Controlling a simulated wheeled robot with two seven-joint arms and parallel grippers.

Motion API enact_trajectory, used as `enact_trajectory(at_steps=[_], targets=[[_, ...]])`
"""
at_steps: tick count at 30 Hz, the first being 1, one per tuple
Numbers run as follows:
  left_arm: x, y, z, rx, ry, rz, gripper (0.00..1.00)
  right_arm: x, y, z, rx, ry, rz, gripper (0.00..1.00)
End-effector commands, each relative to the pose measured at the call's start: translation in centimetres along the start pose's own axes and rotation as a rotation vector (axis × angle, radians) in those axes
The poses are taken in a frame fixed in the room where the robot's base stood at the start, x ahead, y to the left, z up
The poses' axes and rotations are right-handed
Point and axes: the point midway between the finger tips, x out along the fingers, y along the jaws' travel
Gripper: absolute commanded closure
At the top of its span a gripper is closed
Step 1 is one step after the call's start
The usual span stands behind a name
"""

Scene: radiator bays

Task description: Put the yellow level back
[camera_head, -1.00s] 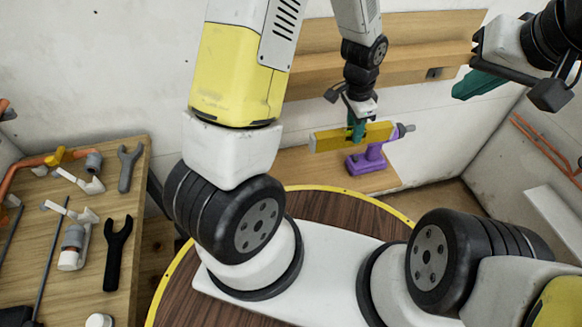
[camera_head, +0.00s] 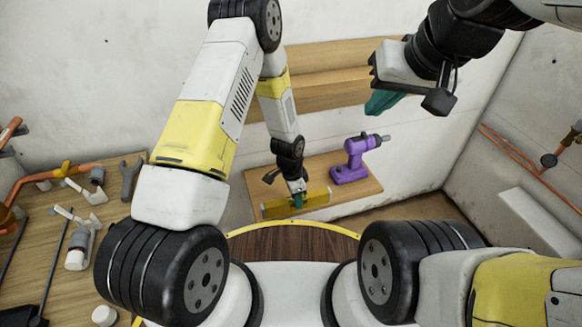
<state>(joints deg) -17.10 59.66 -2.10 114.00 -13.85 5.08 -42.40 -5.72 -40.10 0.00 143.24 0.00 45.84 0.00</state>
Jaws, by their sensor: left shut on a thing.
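The yellow level (camera_head: 316,199) is a long flat bar, held roughly level at the front left of the lower wooden shelf. My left gripper (camera_head: 298,200) is shut on it near its middle, coming from above. I cannot tell whether the level touches the shelf. My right gripper (camera_head: 382,101) is at the upper right, in the air, away from the level. Its teal fingers show side-on, so its opening is unclear.
A purple drill (camera_head: 352,160) stands on the lower shelf (camera_head: 358,189), right of the level. Wooden ledges (camera_head: 330,88) run along the wall behind. A workbench (camera_head: 80,225) with pipes and wrenches is at left. Orange pipes (camera_head: 515,155) run along the right wall.

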Motion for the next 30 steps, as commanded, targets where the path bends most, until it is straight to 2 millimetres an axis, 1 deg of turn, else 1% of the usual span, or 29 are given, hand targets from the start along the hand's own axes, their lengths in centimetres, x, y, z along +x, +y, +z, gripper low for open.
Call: enact_trajectory(at_steps=[1,3,6,9,11,14,16,21,23,30], targets=[[0.2,-1.6,-0.2,-0.005,0.003,-0.002,1.0,0.0,0.0,0.0,0.0,0.0,0.0,1.0],[0.4,-3.4,-0.4,-0.005,0.003,-0.003,1.0,0.0,0.0,0.0,0.0,0.0,0.0,1.0],[0.6,-5.8,-0.8,-0.004,0.003,-0.002,1.0,0.0,0.0,0.0,0.0,0.0,0.0,1.0],[0.8,-7.4,-1.0,-0.002,0.001,-0.001,1.0,0.0,0.0,0.0,0.0,0.0,0.0,1.0],[0.9,-8.1,-1.1,-0.002,0.001,-0.001,1.0,0.0,0.0,0.0,0.0,0.0,0.0,1.0],[1.0,-8.6,-1.1,-0.001,0.0,0.0,1.0,0.0,0.0,0.0,0.0,0.0,0.0,1.0],[1.4,-8.6,-1.1,0.0,-0.001,0.002,1.0,0.0,0.0,0.0,0.0,0.0,0.0,1.0],[3.7,-8.5,-0.8,0.0,-0.002,0.003,1.0,0.0,0.0,0.0,0.0,0.0,0.0,1.0],[4.3,-8.5,-0.7,0.0,-0.001,0.002,1.0,0.0,0.0,0.0,0.0,0.0,0.0,1.0],[4.4,-8.6,-0.7,0.0,0.0,0.0,1.0,0.0,0.0,0.0,0.0,0.0,0.0,1.0]])
